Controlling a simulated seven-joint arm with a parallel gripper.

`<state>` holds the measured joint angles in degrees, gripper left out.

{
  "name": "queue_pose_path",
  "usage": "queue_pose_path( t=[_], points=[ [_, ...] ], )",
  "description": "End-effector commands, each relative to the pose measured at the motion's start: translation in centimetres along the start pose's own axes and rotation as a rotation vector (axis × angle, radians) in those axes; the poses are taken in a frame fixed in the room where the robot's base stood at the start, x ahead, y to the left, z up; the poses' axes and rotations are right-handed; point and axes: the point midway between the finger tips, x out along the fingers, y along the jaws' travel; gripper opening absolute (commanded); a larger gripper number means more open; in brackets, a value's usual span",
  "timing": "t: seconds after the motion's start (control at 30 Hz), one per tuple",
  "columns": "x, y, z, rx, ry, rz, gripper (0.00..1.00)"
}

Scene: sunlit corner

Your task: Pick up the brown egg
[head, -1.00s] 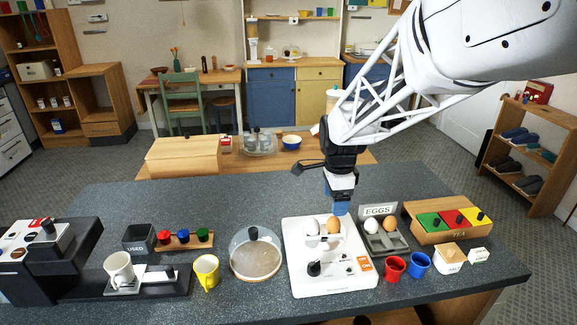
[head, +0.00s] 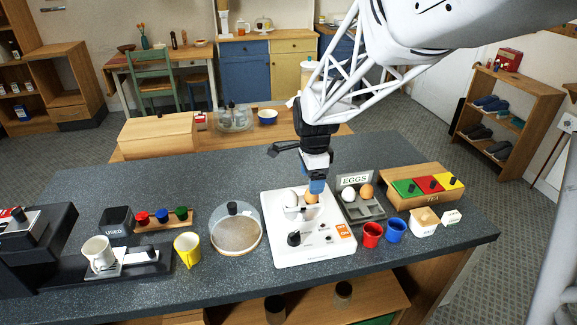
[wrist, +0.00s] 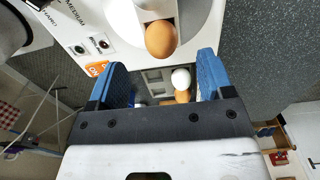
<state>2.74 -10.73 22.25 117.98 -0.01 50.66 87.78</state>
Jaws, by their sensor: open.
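A brown egg (head: 311,197) sits in the top of the white cooker (head: 283,250), beside a white egg (head: 292,198). A second brown egg (head: 366,191) and a white egg (head: 348,194) sit in the grey tray (head: 352,216) by the EGGS sign. My gripper (head: 317,187) is open and empty, pointing down just above the cooker's brown egg and partly covering it. In the wrist view, the cooker's brown egg (wrist: 161,39) lies ahead of the blue fingers (wrist: 162,75), not between them. The tray's brown egg (wrist: 183,96) shows lower down, between the fingers.
A red cup (head: 372,236) and a blue cup (head: 396,231) stand right of the cooker. A glass dome (head: 236,235) stands to its left, near a yellow mug (head: 187,249). A wooden tea box (head: 427,199) lies behind right. The counter's back is clear.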

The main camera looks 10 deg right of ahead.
Motion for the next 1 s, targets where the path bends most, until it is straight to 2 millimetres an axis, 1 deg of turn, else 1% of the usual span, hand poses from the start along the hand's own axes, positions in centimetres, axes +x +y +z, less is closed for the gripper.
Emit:
queue_pose_path(
  t=[0.17, 0.27, 0.5, 0.6, 0.73, 1.0],
  points=[
    [0.5, 0.0, 0.0, 0.0, 0.0, 0.001, 0.74],
    [1.4, 0.0, -0.1, 0.0, 0.0, 0.002, 0.74],
    [4.1, -0.1, -0.2, 0.0, 0.0, 0.002, 0.74],
    [4.8, -0.1, -0.2, 0.0, 0.0, 0.0, 0.74],
    [5.2, -0.1, -0.2, 0.0, 0.0, 0.0, 0.74],
    [5.2, -0.1, -0.2, 0.0, 0.0, 0.0, 0.74]
  ],
)
